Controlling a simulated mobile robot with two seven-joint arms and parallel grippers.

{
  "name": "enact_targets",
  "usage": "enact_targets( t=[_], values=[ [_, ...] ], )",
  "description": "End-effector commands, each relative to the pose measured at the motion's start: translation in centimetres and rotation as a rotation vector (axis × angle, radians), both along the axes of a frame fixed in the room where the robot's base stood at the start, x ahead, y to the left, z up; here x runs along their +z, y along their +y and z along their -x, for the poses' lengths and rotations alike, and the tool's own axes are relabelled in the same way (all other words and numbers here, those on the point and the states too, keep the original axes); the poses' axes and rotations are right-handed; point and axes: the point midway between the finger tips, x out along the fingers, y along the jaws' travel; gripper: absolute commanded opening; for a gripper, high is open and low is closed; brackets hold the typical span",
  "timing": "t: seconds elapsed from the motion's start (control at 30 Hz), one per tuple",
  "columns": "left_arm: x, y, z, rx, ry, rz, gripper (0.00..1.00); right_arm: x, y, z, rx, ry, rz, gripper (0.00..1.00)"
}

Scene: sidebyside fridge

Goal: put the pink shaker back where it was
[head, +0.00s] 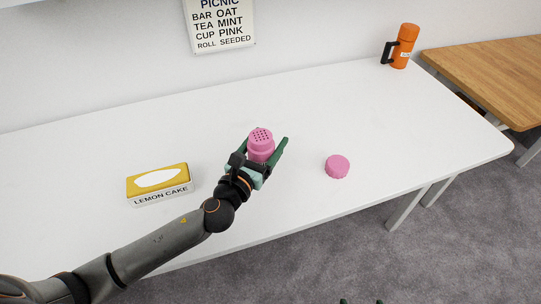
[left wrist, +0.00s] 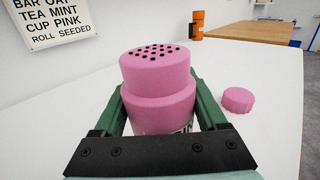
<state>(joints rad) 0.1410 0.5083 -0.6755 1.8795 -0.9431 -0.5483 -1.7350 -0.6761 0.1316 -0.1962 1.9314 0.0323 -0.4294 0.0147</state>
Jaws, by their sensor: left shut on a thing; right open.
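The pink shaker (head: 261,146) is upright near the middle of the white table, its top dotted with dark holes. My left gripper (head: 266,154) is shut around it, one green finger on each side. In the left wrist view the shaker (left wrist: 158,90) fills the space between the fingers (left wrist: 160,112). Its base is mostly hidden, so I cannot tell whether it touches the table. A short round pink piece with a ridged edge, like a cap (head: 337,166), lies to its right and also shows in the left wrist view (left wrist: 238,100). My right gripper (head: 360,301) shows only green fingertips at the bottom edge, apart and empty.
A yellow and white lemon cake box (head: 158,185) sits left on the white table (head: 90,160). An orange flask (head: 403,46) with a black handle stands at the far right corner. A wooden table (head: 490,70) adjoins there. A picnic sign (head: 221,24) hangs on the wall.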

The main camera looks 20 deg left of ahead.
Motion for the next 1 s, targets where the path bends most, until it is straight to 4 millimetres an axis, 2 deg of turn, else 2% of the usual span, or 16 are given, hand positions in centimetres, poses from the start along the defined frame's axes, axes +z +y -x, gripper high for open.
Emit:
enact_targets(
  t=[0.03,0.2,0.37,0.6,0.83,0.97,1.0],
  values=[
    [-1.4,0.0,-0.9,0.003,-0.001,0.001,0.13,-0.7,0.4,-0.3,0.005,-0.005,-0.005,1.0],
    [-3.1,0.0,-2.4,0.001,-0.003,0.003,0.13,-0.5,1.5,-1.1,0.024,-0.017,-0.02,1.0],
    [-3.7,0.1,-3.0,0.002,-0.003,0.0,0.13,-0.4,1.5,-1.5,0.028,-0.021,-0.02,1.0],
    [-7.1,0.1,-3.2,0.001,-0.001,0.001,0.13,-2.4,2.4,-1.1,0.048,0.0,-0.027,1.0],
    [-6.8,0.1,-3.2,0.001,-0.002,0.0,0.13,-1.3,2.8,-1.8,0.055,-0.019,-0.032,1.0],
    [-7.2,0.1,-3.2,0.001,-0.002,0.0,0.13,-1.5,2.7,-2.0,0.055,-0.024,-0.032,1.0],
    [-7.3,0.1,-3.2,0.001,-0.001,-0.001,0.76,-1.5,2.7,-2.0,0.055,-0.024,-0.032,1.0]
  ],
)
